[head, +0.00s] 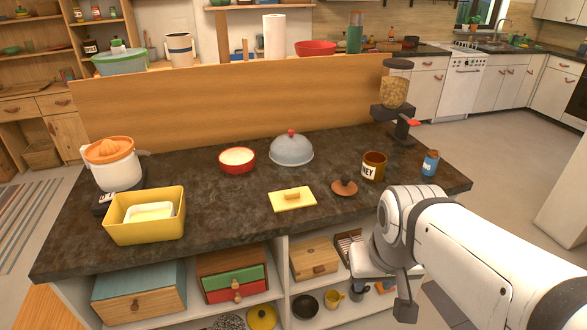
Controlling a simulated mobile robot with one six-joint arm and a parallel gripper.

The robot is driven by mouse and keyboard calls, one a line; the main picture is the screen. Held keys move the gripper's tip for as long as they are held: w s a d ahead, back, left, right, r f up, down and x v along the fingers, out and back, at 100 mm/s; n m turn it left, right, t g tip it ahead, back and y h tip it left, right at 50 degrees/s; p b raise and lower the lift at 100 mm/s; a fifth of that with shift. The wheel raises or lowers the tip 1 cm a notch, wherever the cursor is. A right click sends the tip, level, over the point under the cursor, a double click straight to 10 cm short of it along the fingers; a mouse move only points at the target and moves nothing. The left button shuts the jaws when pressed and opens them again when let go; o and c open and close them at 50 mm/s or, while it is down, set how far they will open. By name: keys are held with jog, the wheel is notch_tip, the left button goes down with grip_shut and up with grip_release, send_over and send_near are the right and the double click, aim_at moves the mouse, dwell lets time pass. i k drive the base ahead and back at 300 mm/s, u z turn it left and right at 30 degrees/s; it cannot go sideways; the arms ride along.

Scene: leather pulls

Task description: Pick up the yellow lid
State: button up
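The yellow lid (292,199) is a flat rectangle with a raised bar handle on top. It lies on the dark stone countertop near its front edge, handle up. A yellow rectangular tub (145,229) holding a pale block stands to the left on the same counter. My gripper (388,287) is in front of the counter, to the right of the lid and lower in the picture, apart from it. It is seen from the side and nothing shows held in it. I cannot tell how far its fingers are apart.
Near the lid are a small brown lid with a knob (344,187), a honey pot (373,168), a grey dome (291,151) and a red bowl (237,167). A blue shaker (430,164) stands at right. A wooden panel (230,100) closes the back.

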aim_at(285, 200)
jog(key=u, duration=0.05)
jog(key=i, duration=1)
jog(key=z, duration=0.05)
